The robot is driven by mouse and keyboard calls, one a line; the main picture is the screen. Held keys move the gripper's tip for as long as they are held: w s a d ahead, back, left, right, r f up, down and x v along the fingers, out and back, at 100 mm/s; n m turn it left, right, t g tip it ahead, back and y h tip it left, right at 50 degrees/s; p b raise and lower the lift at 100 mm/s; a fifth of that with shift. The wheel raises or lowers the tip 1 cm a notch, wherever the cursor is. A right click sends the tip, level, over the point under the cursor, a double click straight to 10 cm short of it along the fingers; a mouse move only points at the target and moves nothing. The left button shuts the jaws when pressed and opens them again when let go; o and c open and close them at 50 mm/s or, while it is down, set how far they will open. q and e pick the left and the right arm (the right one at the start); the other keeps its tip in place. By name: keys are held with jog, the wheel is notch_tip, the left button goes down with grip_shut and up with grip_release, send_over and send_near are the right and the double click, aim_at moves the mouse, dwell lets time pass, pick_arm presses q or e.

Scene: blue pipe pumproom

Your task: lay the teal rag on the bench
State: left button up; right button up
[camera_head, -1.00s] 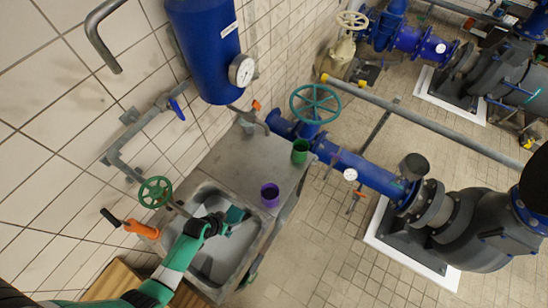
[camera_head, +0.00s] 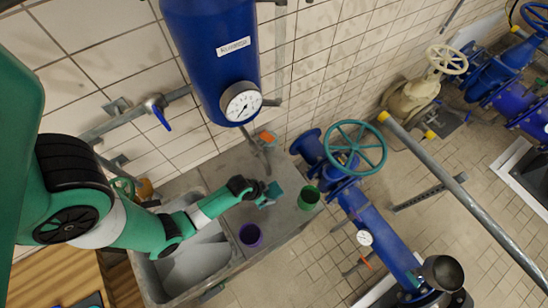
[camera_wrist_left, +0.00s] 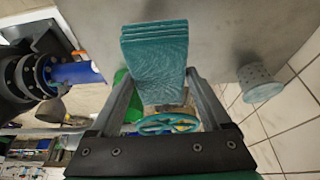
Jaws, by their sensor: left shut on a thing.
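The teal rag (camera_head: 274,192) is a folded stack, held by my left gripper (camera_head: 262,191) over the steel bench (camera_head: 290,222), between the purple cup and the green cup. In the left wrist view, the rag (camera_wrist_left: 155,50) sits between the two fingers of the left gripper (camera_wrist_left: 158,82), which are shut on it, with its layered edge facing the bare bench top (camera_wrist_left: 215,35). I cannot tell whether it touches the bench. My right gripper is not in view.
A green cup (camera_head: 309,198) stands close to the right of the rag. A purple cup (camera_head: 250,235) stands nearer the front. A grey perforated cup (camera_wrist_left: 258,82) shows in the wrist view. The sink (camera_head: 190,262) lies left; a blue tank (camera_head: 212,60) hangs behind.

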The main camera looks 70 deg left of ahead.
pick_arm(q)
jog(key=f+b, duration=0.4)
jog(key=f, duration=0.1)
jog(key=shift+s+f, duration=0.2)
jog(key=shift+f, duration=0.05)
jog(key=shift+w+f, duration=0.1)
jog(key=shift+f, duration=0.1)
jog(key=shift+f+b, duration=0.7)
jog(key=shift+f, duration=1.3)
jog(key=shift+f, duration=0.1)
jog(key=shift+f, duration=0.15)
jog(key=o, duration=1.2)
